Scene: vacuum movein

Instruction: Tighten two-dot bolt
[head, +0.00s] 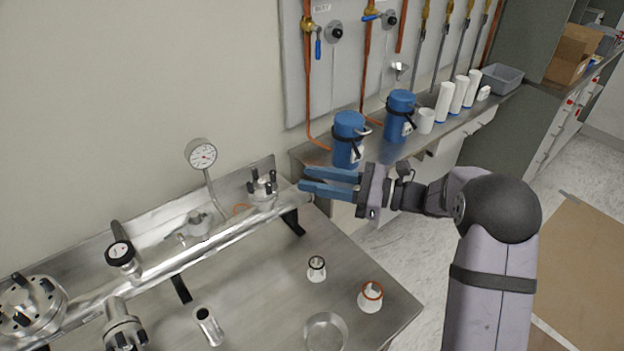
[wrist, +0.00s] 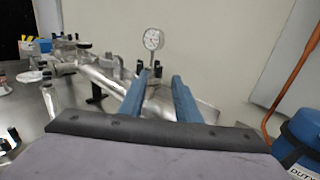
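My gripper (head: 305,179) is open and empty, its two blue fingers pointing left toward the small flange (head: 262,190) at the right end of the steel pipe. That flange carries several dark upright bolts (head: 270,175). In the wrist view my fingertips (wrist: 160,78) are apart, with dark bolts (wrist: 142,66) beyond them and partly hidden by the fingers. The fingers appear short of the bolts, not touching them. A large flange (head: 22,308) with several black bolts lies at the far left. Dots on any bolt are too small to make out, so I cannot tell which is the two-dot bolt.
A pressure gauge (head: 201,155) stands behind the pipe (head: 235,235). Small white-based fittings (head: 317,270), a steel cup (head: 208,326) and a ring (head: 326,332) sit on the steel bench (head: 255,290). Blue flasks (head: 348,140) stand on the shelf behind my gripper.

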